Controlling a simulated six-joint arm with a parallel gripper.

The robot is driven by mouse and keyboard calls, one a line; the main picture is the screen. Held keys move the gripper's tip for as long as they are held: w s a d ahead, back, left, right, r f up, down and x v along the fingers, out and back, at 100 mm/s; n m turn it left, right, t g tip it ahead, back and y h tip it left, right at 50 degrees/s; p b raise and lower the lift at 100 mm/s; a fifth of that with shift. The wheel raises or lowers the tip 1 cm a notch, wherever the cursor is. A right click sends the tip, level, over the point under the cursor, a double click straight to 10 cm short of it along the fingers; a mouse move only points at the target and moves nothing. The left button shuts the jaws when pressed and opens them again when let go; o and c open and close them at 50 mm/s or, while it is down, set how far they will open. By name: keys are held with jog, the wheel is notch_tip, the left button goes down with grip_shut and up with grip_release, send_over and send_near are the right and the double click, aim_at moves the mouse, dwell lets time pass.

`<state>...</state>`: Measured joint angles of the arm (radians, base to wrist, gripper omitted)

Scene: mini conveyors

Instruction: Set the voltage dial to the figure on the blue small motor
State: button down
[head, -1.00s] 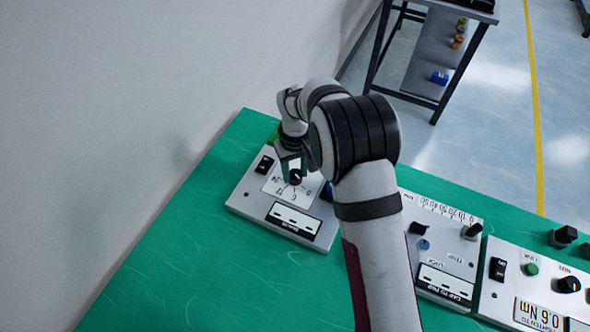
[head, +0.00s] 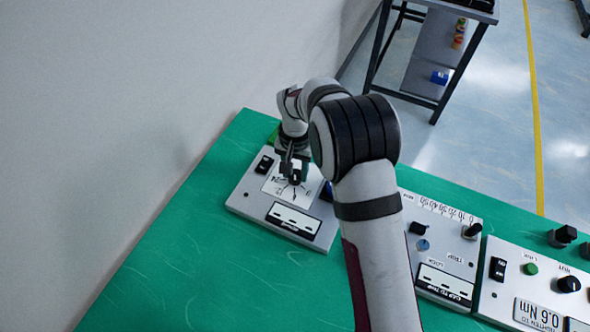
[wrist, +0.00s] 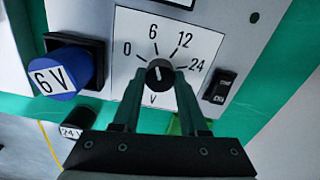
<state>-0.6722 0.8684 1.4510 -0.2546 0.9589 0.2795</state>
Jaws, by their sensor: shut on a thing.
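The voltage dial (wrist: 159,73) is a round black knob on a white plate printed 0, 6, 12 and 24, with a V below. A short white mark shows on the knob, roughly upright towards the 6 side; its exact reading is hard to tell. The blue small motor (wrist: 58,77) sits left of the dial in a black square holder, its white label reading 6 V. It also shows in the head view (head: 326,191), partly behind my arm. My gripper (wrist: 159,80) is shut on the dial knob, one finger on each side. In the head view my gripper (head: 293,176) hides the knob.
A black motor (wrist: 75,128) labelled 24 V lies below the blue one. A black rocker switch (wrist: 220,86) is right of the dial. Other panels (head: 440,240) with knobs stand to the right on the green bench (head: 180,265). The bench's front left is clear.

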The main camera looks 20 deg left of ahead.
aim_at(295, 174)
jog(key=shift+m, duration=0.4)
jog(key=shift+c, duration=2.2)
grip_release()
notch_tip(295, 174, up, 16)
jog(key=shift+f, duration=0.1)
